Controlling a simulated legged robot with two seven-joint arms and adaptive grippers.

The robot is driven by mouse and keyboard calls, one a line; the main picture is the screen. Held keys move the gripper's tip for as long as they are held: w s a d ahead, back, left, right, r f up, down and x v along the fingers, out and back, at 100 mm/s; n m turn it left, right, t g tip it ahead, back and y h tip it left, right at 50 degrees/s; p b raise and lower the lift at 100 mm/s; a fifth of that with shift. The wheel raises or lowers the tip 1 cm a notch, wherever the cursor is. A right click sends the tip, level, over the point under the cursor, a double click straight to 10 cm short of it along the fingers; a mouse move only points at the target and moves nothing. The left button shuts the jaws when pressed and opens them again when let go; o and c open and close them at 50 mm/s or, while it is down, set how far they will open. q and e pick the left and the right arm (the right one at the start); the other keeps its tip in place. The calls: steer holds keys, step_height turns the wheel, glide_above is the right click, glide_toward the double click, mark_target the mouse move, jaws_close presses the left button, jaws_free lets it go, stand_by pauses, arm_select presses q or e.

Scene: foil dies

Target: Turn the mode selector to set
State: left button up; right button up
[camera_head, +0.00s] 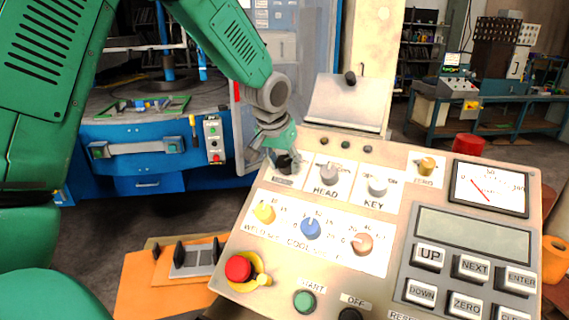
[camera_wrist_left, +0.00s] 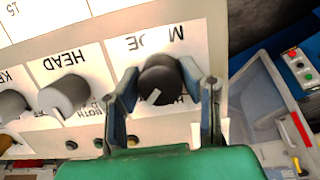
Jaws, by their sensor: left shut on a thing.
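The mode selector is a dark round knob (camera_head: 290,167) at the upper left of the tilted control panel (camera_head: 405,205). In the left wrist view the black knob (camera_wrist_left: 160,80) has a pale pointer line and sits under an upside-down label partly hidden by it, reading "M DE". My left gripper (camera_head: 280,155) reaches down onto the knob from above. In the wrist view its two fingers (camera_wrist_left: 165,92) stand on either side of the knob, shut on it. The position labels around the knob are mostly hidden. My right gripper is not in view.
A grey HEAD knob (camera_head: 329,174) and a grey KEY knob (camera_head: 377,186) stand to the right in the same row. Yellow, blue and copper-coloured knobs lie below. A red emergency button (camera_head: 238,268) is at the lower left. A display and keypad fill the right side.

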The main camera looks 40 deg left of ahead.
arm_select(q)
steer(key=shift+n+p, duration=0.4)
steer(key=n+p, duration=0.2)
steer(key=n, duration=0.1)
steer(key=shift+s+n+h, duration=0.1)
steer(key=shift+n+h, duration=0.2)
steer(key=shift+h, duration=0.1)
steer(key=n+p, duration=0.2)
steer(key=shift+n+t, duration=0.3)
steer(key=shift+t, duration=0.1)
steer(key=n+h+p, duration=0.1)
steer(key=n, duration=0.2)
steer(key=shift+n+t, duration=0.3)
steer(key=n, duration=0.2)
steer(key=shift+n+t+p, duration=0.3)
steer(key=shift+n+t, duration=0.5)
steer(key=shift+n, duration=1.4)
